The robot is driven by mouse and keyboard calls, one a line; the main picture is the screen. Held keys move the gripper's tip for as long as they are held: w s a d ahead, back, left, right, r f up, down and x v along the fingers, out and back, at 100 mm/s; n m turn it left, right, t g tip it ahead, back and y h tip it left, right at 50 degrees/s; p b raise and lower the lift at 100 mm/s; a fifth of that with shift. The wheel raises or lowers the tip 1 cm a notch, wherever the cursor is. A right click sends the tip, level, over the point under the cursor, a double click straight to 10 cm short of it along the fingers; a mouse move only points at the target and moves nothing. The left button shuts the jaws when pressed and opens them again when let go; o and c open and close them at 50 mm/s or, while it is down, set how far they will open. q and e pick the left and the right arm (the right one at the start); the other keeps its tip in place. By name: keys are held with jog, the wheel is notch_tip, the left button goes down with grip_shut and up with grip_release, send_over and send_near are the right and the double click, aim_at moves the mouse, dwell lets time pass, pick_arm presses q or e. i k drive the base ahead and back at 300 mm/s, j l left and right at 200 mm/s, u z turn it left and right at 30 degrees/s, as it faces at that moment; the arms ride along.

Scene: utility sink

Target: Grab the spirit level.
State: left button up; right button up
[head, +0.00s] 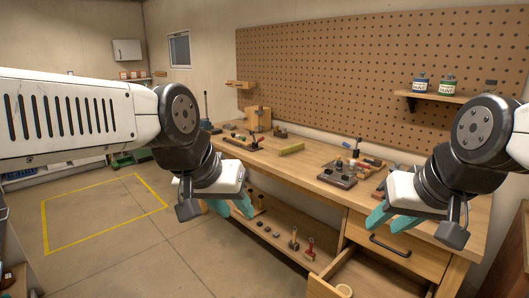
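A yellow-green bar (291,149), which looks like the spirit level, lies flat on the wooden workbench (315,160), near the middle of its top. My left gripper (234,212) has teal fingers that look apart and empty. It hangs in front of the bench, to the left of and below the bar in the picture. My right gripper (384,226) also has its teal fingers apart, with nothing between them. It is over the bench's front right side, well to the right of the bar. Neither gripper touches the bar.
A dark tool block (337,177) stands right of the bar, with more tools around it. A wooden block (258,119) and small tools are at the left. A drawer (395,247) and lower shelf (275,238) are below. The floor at left is clear.

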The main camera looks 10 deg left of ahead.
aim_at(290, 149)
jog(key=u, duration=0.15)
jog(key=i+j, duration=0.85)
jog(key=i, duration=0.25)
jog(key=i+j+z, duration=0.1)
jog(key=i+j, duration=0.2)
jog(key=i, duration=0.25)
jog(key=i+j+z, duration=0.1)
jog(key=i+j, duration=0.25)
jog(key=i, duration=0.2)
jog(key=i+l, duration=0.1)
jog(key=i, duration=0.3)
jog(key=i+l, duration=0.1)
jog(key=i, duration=0.3)
